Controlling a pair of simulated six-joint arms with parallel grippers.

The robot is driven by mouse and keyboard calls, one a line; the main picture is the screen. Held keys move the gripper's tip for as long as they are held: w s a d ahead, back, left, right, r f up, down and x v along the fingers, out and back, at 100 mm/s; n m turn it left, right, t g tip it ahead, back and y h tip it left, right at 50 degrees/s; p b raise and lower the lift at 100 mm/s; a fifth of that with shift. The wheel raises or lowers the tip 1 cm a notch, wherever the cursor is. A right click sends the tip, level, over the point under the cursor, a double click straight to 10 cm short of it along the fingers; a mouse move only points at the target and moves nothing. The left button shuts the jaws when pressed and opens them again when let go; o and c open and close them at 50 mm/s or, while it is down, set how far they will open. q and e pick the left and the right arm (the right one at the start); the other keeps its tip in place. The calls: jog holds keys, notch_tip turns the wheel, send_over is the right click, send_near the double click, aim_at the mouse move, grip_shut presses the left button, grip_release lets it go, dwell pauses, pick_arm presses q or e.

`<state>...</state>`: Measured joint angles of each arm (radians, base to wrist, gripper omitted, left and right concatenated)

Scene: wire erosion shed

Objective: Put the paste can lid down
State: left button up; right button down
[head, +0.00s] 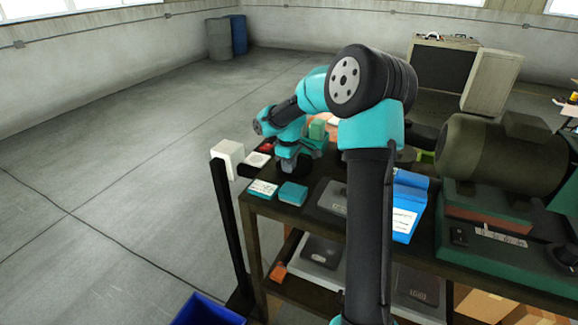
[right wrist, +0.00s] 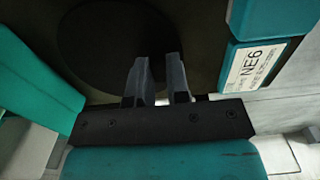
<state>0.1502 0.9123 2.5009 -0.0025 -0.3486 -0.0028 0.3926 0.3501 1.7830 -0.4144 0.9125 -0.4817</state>
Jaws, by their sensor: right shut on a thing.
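My right gripper (head: 290,164) is low over the left end of the dark bench, and its fingertips are hard to make out in the head view. In the right wrist view its two grey fingers (right wrist: 156,78) have a narrow gap between them and are shut on the edge of a dark round disc, which looks like the paste can lid (right wrist: 105,40). My left gripper is not in view.
Teal boxes (head: 293,193) and a labelled one (head: 262,189) lie at the bench's near left edge; the NE6 label (right wrist: 251,66) shows in the wrist view. A blue box (head: 408,196) and a big motor (head: 505,155) stand to the right. A white-topped post (head: 228,157) stands left.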

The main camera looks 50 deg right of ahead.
jog(key=shift+f, duration=0.25)
jog(key=c, duration=1.1)
grip_release()
notch_tip(320, 180, up, 12)
jog(key=shift+r, duration=0.15)
jog(key=shift+a, duration=0.1)
